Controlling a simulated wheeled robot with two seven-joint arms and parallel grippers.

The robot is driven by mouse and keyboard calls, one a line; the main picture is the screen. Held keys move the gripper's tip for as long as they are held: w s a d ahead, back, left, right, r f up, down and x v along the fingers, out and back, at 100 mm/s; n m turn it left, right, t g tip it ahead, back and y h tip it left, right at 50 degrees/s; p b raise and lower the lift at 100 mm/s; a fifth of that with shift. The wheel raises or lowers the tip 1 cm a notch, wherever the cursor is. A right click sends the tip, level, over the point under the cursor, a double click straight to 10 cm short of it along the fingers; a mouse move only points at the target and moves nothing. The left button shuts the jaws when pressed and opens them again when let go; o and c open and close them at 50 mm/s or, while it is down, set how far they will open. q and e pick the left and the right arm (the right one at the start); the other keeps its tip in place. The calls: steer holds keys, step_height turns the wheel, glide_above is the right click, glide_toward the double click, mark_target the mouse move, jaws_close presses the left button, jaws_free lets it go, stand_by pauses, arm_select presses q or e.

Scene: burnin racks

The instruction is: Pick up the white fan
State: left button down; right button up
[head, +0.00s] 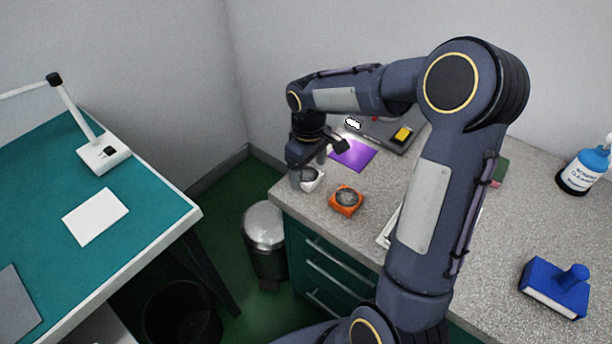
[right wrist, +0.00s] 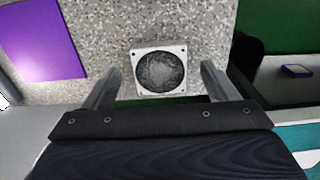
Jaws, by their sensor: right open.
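The white fan (head: 312,181) is a small square frame with a dark round middle. It lies on the speckled grey counter near its left corner, partly hidden by my right gripper (head: 308,177). In the right wrist view the fan (right wrist: 160,70) lies face up between and just beyond the fingertips of my right gripper (right wrist: 160,82). The gripper is open, with one finger to each side of the fan and a gap on both sides. My left gripper is in neither view.
An orange fan (head: 346,200) lies right of the white fan. A purple sheet (head: 352,154) and a grey tray (head: 385,132) lie behind. A blue block with a knob (head: 556,289) and a bottle (head: 584,170) stand at right. A metal bin (head: 266,235) stands below the counter's left edge.

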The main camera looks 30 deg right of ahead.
steer(key=shift+f, duration=0.9)
steer(key=shift+c, duration=0.4)
steer(key=c, duration=1)
